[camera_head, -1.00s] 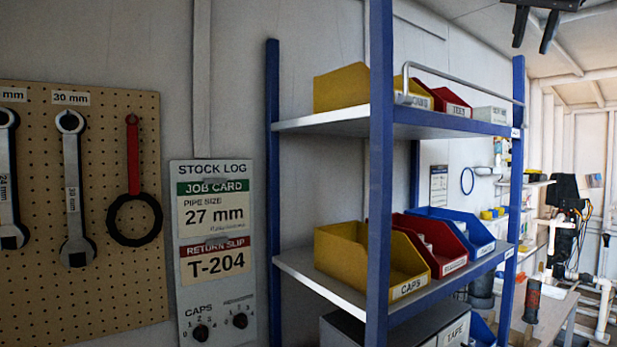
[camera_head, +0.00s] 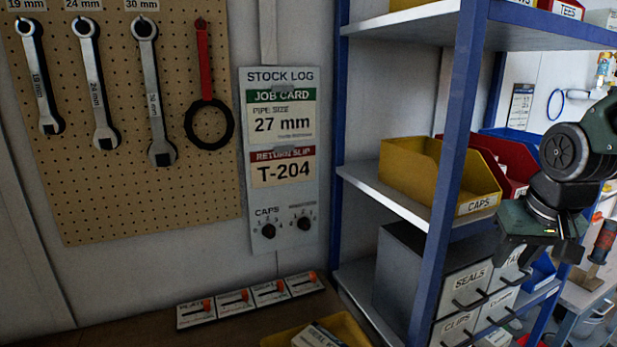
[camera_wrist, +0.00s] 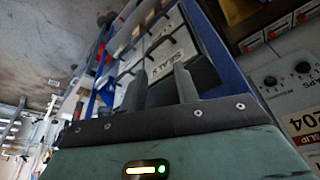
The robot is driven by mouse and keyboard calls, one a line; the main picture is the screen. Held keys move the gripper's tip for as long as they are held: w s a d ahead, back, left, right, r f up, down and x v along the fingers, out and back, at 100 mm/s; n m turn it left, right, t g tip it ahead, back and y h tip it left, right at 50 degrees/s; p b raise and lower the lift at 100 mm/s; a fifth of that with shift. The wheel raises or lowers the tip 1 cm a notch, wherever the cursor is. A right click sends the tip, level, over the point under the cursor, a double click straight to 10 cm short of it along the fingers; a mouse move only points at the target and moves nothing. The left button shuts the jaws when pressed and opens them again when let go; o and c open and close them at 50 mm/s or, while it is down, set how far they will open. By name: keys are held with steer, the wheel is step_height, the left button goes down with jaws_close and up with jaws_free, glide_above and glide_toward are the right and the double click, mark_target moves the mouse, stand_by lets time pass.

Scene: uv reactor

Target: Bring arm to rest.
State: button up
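My arm comes in at the right edge of the head view. My gripper (camera_head: 541,246) hangs at its end, in front of the right part of the blue-posted shelf (camera_head: 452,165), and appears to point down. In the wrist view my gripper (camera_wrist: 160,82) shows two dark fingers standing apart with nothing between them, so it is open and empty. The grey drawer unit with a SEALS label (camera_wrist: 162,50) shows beyond the fingers. I cannot judge the distance to the shelf exactly.
A pegboard (camera_head: 85,190) with several wrenches hangs at left, beside the stock log panel (camera_head: 282,215). A yellow CAPS bin (camera_head: 405,172) is on the middle shelf, above the grey drawers (camera_head: 400,280). A row of sliders (camera_head: 250,299) sits below the panel.

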steer(key=s+a+f+n+g, duration=0.1)
steer(key=s+a+f+n, duration=0.1)
steer(key=s+f, duration=0.55)
steer(key=s+a+f+n+g+b, duration=0.1)
steer(key=s+a+f+n+b, duration=0.1)
steer(key=s+a, duration=0.4)
steer(key=s+a+f+n+g+y+b, duration=0.1)
steer(key=s+a+f+n+b, duration=0.2)
steer(key=a, duration=0.9)
steer(key=s+n+b, duration=0.2)
steer(key=s+b, duration=0.1)
steer(key=s, duration=0.1)
steer(key=shift+s+a+f+g, duration=0.15)
steer(key=shift+g, duration=0.25)
